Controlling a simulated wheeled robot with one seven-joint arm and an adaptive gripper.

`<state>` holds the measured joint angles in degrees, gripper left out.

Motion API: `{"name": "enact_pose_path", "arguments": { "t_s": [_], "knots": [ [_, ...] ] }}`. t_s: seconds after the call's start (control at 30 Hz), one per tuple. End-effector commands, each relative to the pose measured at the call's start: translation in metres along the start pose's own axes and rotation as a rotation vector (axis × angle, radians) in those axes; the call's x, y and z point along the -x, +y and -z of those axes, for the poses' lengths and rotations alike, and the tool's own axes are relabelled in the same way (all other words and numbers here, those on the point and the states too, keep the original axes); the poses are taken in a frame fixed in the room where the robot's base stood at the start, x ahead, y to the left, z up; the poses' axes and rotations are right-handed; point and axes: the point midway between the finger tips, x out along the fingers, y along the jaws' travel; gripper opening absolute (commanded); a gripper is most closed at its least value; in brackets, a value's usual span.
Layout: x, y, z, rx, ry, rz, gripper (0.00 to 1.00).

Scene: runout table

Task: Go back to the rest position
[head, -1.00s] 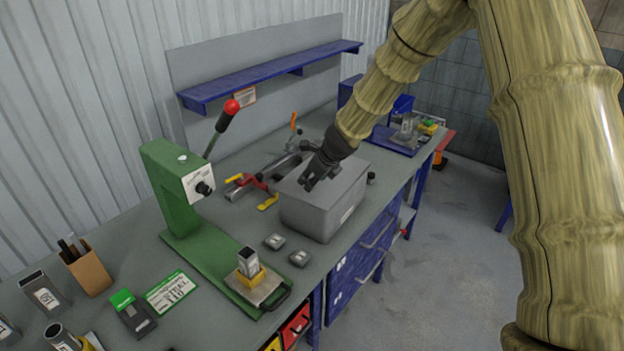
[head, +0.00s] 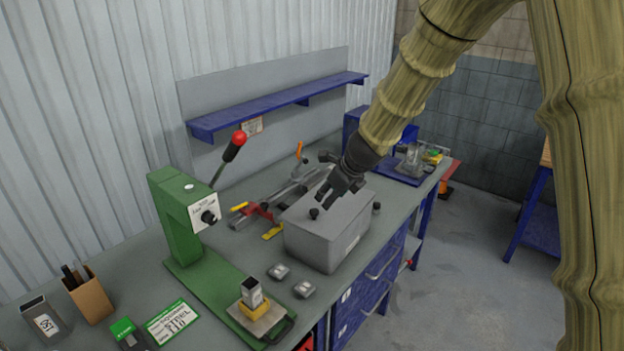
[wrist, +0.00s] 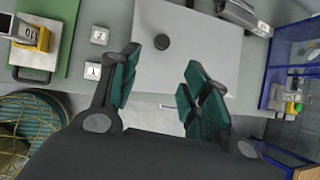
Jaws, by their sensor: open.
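My gripper (head: 335,197) is open and empty. In the head view it hangs just above the grey box (head: 325,240), over the box's far top edge. In the wrist view my gripper (wrist: 158,85) shows two dark teal finger pads spread apart. The pale top of the box (wrist: 190,55) with a dark round knob (wrist: 161,42) lies beyond them. Nothing is between the fingers. My arm reaches in from the upper right of the head view.
A green press (head: 180,215) with a red-knobbed lever stands left of the box. Two small metal blocks (head: 290,280) lie between them. Clamps (head: 265,212) lie behind the box. A blue shelf (head: 275,105) runs along the back panel. Open floor (head: 450,285) lies right of the bench.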

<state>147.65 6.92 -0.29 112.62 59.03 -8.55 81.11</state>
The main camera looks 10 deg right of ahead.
Motion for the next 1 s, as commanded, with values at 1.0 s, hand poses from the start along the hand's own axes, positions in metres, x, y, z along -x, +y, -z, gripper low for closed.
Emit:
{"name": "enact_pose_path", "arguments": {
  "t_s": [1.0],
  "knots": [
    [-0.134, 0.197, 0.404, 1.611, 0.394, -0.432, 0.46]
  ]
}}
